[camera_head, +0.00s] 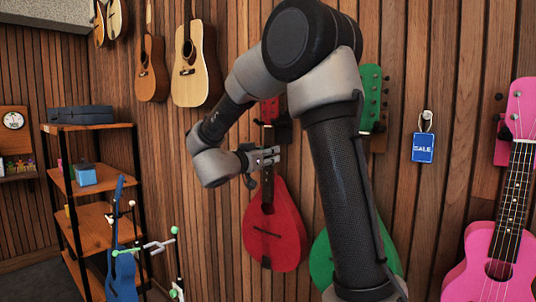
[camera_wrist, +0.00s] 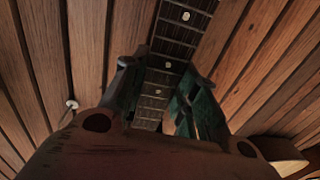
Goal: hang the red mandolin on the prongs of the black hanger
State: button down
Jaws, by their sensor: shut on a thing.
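The red mandolin (camera_head: 275,226) is upright against or close to the slatted wall in the head view, body down, its red headstock (camera_head: 269,110) above. My gripper (camera_head: 264,157) is shut on its neck, just above the body. In the wrist view the dotted fretboard (camera_wrist: 172,48) runs between the two dark fingers of my gripper (camera_wrist: 157,85). A dark piece, seemingly the black hanger (camera_head: 284,132), shows beside the headstock. My arm hides part of it, so I cannot tell whether the prongs bear the headstock.
A green mandolin (camera_head: 322,262) hangs just right, partly behind my arm. A pink ukulele (camera_head: 488,262) hangs at far right, beyond a blue sale tag (camera_head: 423,147). Guitars (camera_head: 195,75) hang upper left. A wooden shelf (camera_head: 95,226) and a blue ukulele (camera_head: 122,275) stand at left.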

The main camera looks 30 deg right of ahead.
jog(key=shift+r, duration=0.1)
jog(key=c, duration=1.1)
grip_release()
jog(key=shift+c, duration=0.2)
jog(key=shift+o, duration=0.5)
jog(key=shift+a, duration=0.1)
jog(key=shift+v, duration=0.95)
jog(key=shift+a, duration=0.15)
jog(key=shift+v, duration=1.15)
